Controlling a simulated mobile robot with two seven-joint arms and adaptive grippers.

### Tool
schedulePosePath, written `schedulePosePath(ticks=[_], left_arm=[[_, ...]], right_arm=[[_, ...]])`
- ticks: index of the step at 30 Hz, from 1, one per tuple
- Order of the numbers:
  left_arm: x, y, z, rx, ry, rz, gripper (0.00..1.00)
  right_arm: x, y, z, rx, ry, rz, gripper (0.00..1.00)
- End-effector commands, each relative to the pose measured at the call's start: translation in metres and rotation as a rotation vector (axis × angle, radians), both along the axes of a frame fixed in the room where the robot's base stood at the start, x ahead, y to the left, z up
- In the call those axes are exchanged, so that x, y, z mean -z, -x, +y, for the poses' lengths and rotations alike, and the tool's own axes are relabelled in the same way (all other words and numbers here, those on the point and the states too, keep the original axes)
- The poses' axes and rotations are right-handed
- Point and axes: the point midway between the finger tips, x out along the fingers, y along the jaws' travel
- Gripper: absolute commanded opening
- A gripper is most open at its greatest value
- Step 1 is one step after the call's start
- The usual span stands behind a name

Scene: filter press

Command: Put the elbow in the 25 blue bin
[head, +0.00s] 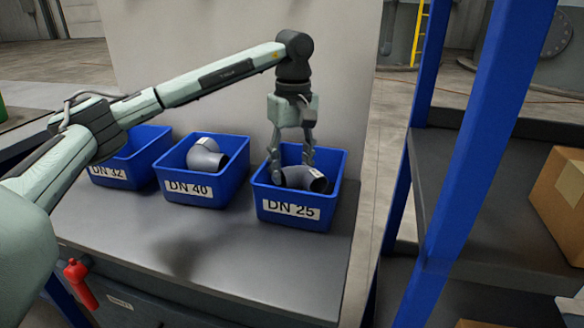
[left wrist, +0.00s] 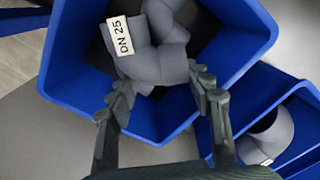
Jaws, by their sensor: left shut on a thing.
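The blue bin labelled DN 25 (head: 338,182) stands on the grey bench at the right end of a row of bins. My left gripper (head: 292,168) points down into this bin and is shut on a grey elbow (head: 302,179). In the left wrist view the elbow (left wrist: 155,65) sits between the fingertips (left wrist: 162,85) with a white DN 25 label on it, over the blue bin (left wrist: 250,60). More grey pipe shows beyond it; I cannot tell whether that is a second elbow. The elbow's underside is hidden. My right gripper is not in view.
The DN 40 bin (head: 208,194) stands to the left with a grey elbow (head: 206,156) in it. The DN 32 bin (head: 135,172) is farther left, partly behind my arm. A blue-post shelf (head: 435,235) with a cardboard box (head: 562,190) stands at the right.

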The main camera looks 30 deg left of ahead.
Motion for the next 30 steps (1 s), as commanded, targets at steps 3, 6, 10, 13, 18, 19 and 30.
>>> schedulePosePath(ticks=[3, 6, 10, 13, 18, 19, 30], left_arm=[[0.0026, -0.0003, -0.0003, 0.001, 0.001, -0.003, 0.21], [0.0023, -0.0003, -0.0003, 0.001, 0.001, -0.003, 0.21], [0.0038, -0.0001, -0.0003, 0.001, 0.001, -0.002, 0.21], [0.0049, -0.0001, -0.0004, 0.001, 0.001, -0.002, 0.21], [0.0050, -0.0001, -0.0004, 0.001, 0.001, -0.002, 0.59], [0.0050, -0.0001, -0.0004, 0.001, 0.001, -0.002, 0.59], [-0.0046, -0.0008, -0.0006, 0.001, 0.002, -0.005, 0.59]], right_arm=[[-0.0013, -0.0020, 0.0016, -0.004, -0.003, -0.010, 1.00], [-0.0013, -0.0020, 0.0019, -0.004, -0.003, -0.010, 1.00], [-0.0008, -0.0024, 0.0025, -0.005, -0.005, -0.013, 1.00], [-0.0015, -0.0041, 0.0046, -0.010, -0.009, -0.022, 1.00], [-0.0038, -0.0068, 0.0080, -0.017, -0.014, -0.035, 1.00], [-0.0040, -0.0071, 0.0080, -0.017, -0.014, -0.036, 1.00], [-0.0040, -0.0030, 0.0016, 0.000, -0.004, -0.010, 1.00]])
